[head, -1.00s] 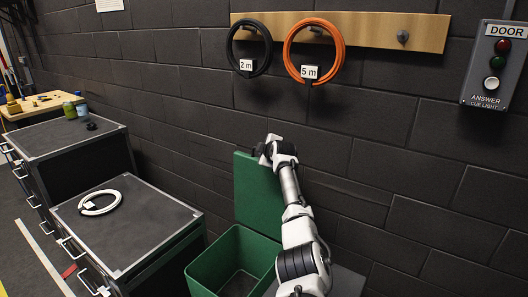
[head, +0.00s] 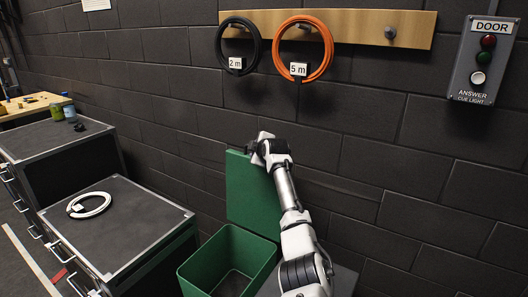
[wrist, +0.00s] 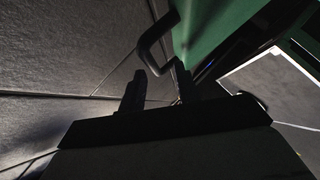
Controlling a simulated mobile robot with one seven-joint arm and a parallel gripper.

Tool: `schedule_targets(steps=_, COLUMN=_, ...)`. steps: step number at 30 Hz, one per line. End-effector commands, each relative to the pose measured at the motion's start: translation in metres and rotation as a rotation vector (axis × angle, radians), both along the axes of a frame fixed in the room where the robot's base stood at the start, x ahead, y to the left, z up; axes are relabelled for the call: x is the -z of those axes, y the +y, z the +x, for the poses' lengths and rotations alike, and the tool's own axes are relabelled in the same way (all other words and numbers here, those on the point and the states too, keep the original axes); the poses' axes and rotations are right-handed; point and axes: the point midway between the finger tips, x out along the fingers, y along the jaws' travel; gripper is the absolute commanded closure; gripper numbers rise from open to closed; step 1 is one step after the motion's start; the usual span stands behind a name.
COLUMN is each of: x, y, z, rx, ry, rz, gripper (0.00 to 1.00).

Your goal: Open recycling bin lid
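The green recycling bin (head: 205,275) stands against the dark wall, and its inside shows empty. Its green lid (head: 248,195) stands raised, roughly upright, at the back of the bin by the wall. My gripper (head: 262,150) is at the top edge of the lid. In the wrist view, the lid (wrist: 205,30) is at the top, with a dark bent handle (wrist: 152,45) on it. The two fingers of my gripper (wrist: 165,92) are apart, and the handle lies just beyond their tips. I see nothing clearly held between them.
Dark cabinets (head: 120,220) stand left of the bin, one with a white cable coil (head: 88,204) on top. Black (head: 220,45) and orange (head: 278,65) coils hang on a wooden wall board (head: 350,22). A door cue box (head: 484,60) is on the wall at right.

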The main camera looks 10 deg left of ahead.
Motion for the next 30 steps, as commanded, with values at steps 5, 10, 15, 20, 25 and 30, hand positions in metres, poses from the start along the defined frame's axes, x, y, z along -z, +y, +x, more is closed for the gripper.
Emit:
schedule_targets(steps=5, x=-0.007, y=-0.011, z=-0.018, rx=0.0, ry=-0.001, rz=0.001, gripper=0.68)
schedule_targets(steps=10, x=-0.017, y=-0.023, z=-0.037, rx=0.0, ry=-0.002, rz=0.001, gripper=0.68)
schedule_targets(steps=15, x=-0.029, y=-0.036, z=-0.059, rx=0.001, ry=-0.003, rz=0.001, gripper=0.68)
schedule_targets(steps=20, x=-0.039, y=-0.046, z=-0.077, rx=0.0, ry=-0.002, rz=0.0, gripper=0.68)
schedule_targets(steps=25, x=-0.045, y=-0.052, z=-0.088, rx=0.0, ry=0.0, rz=0.001, gripper=0.68)
schedule_targets(steps=30, x=-0.047, y=-0.053, z=-0.09, rx=0.0, ry=0.0, rz=0.001, gripper=0.68)
